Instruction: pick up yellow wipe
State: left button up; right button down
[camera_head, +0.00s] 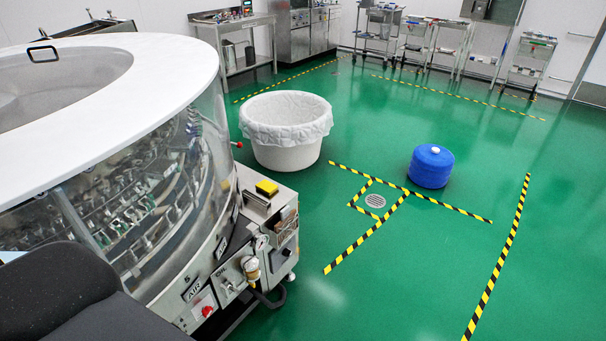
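A small yellow wipe (267,187), a folded block shape with a dark edge, lies on top of the metal control box at the right side of the rotary washer (150,75). The washer is a large round machine with a white top ring and clear side walls. Neither of my grippers shows in the head view. A dark grey rounded shape at the lower left looks like part of my own body; it hides the washer's lower left side.
A white lined tub (285,158) stands behind the control box (262,240). A blue round container (430,166) stands on the green floor. Steel carts (378,30) and a table (235,65) line the back wall. Floor at the right is clear, marked with striped tape (497,262).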

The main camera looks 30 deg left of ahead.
aim_at(268, 188)
jog(key=i+z, duration=0.15)
jog(key=i, duration=1.25)
jog(key=i+u, duration=0.5)
jog(key=i+l+u, duration=0.3)
jog(key=i+u, duration=0.4)
jog(key=u, duration=0.2)
jog(key=i+l+u, duration=0.15)
jog(key=u, duration=0.3)
jog(key=i+l+u, duration=0.2)
jog(key=u, duration=0.2)
jog(key=i+l+u, duration=0.25)
jog(key=u, duration=0.15)
jog(key=i+l+u, duration=0.25)
jog(key=u, duration=0.15)
jog(key=i+l+u, duration=0.15)
jog(key=l+u, duration=0.25)
